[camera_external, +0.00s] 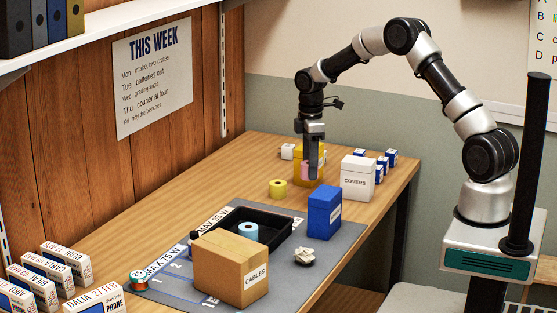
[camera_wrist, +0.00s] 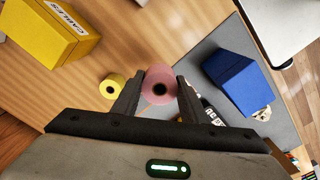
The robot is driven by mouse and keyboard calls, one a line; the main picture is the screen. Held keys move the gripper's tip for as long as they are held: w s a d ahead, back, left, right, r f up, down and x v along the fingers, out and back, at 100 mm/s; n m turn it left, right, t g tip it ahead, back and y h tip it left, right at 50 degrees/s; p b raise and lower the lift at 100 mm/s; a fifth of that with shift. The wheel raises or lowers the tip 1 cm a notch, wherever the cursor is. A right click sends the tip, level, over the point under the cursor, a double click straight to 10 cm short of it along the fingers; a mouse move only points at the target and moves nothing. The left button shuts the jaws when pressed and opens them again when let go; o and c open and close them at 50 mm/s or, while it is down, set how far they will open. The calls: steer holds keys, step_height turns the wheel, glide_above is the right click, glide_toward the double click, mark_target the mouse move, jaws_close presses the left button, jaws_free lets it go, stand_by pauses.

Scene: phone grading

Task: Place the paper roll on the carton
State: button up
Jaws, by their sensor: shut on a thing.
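My gripper (camera_external: 312,172) points down over the far part of the table. In the wrist view its fingers (camera_wrist: 158,88) are shut on a pink roll (camera_wrist: 158,76) with a dark centre hole. A blue roll (camera_external: 248,231) stands in a black tray. A brown box (camera_external: 222,268) labelled CABLES stands at the front of the grey mat. A yellow box (camera_external: 321,152) stands behind my gripper; its label in the wrist view (camera_wrist: 45,35) also reads CABLES.
A white COVERS box (camera_external: 358,178) stands right of my gripper, with several small blue-and-white boxes (camera_external: 380,163) behind. A blue box (camera_external: 324,211) and crumpled paper (camera_external: 304,256) are by the black tray (camera_external: 277,238). Phone boxes (camera_external: 65,262) line the left. Bare wood lies left of the yellow roll.

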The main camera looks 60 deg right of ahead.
steer(key=w+a+r+n, duration=0.1)
steer(key=a+r+n, duration=0.15)
steer(key=a, duration=0.65)
steer(key=w+a+r+n, duration=0.1)
steer(key=a+r+n, duration=0.15)
steer(key=a, duration=0.55)
steer(key=w+a+r+n, duration=0.2)
steer(key=a+n, duration=0.1)
steer(key=a, duration=0.6)
steer(key=s+a+r+n+p, duration=0.1)
steer(key=s+a+r+n, duration=0.1)
steer(key=a, duration=0.4)
steer(key=s+a+r+n, duration=0.1)
steer(key=a+n, duration=0.2)
steer(key=a, duration=0.3)
steer(key=n, duration=0.4)
glide_above(241, 247)
steer(key=shift+w+f, duration=0.1)
steer(key=shift+f, duration=3.1)
steer(key=shift+f, duration=0.15)
steer(key=o, duration=1.1)
